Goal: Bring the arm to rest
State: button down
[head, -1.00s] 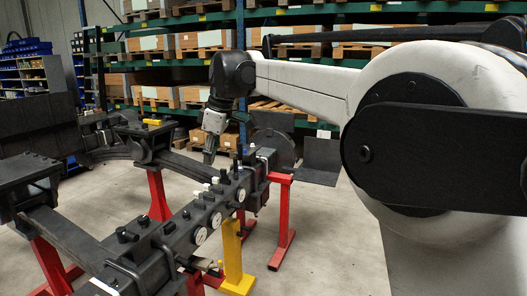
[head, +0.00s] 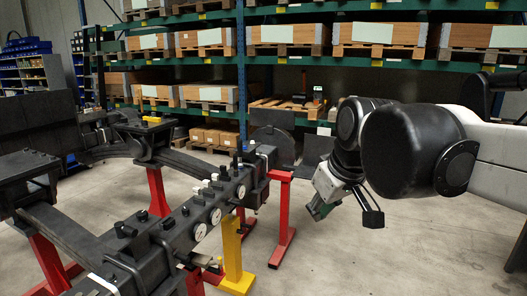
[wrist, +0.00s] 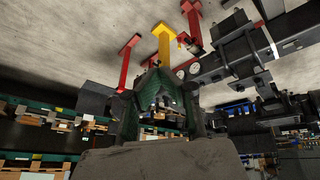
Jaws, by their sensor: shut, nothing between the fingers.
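My gripper (head: 318,208) hangs in free air right of the axle stands in the head view, angled down and to the left. Its fingers are shut and hold nothing. In the wrist view the gripper (wrist: 155,78) shows at the middle, with the floor and stands upside down beyond it. My arm reaches in from the right edge of the head view, folded back, clear of the axle assembly.
The dark axle assembly (head: 160,245) with gauges rests on red stands (head: 282,215) and a yellow stand (head: 232,258) at the left. Shelving with boxes on pallets (head: 290,38) stands behind. Open concrete floor (head: 350,262) lies below the gripper.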

jog(key=s+d+f+m+t, duration=0.1)
jog(key=s+d+f+m, duration=0.2)
jog(key=s+f, duration=0.3)
jog(key=s+d+f+m+t+h+b, duration=0.1)
jog(key=s+d+f+m, duration=0.1)
jog(key=s+d+f, duration=0.3)
jog(key=shift+s+d+f+m, duration=0.2)
jog(key=shift+s+f+m, duration=0.2)
jog(key=shift+s+f, duration=0.7)
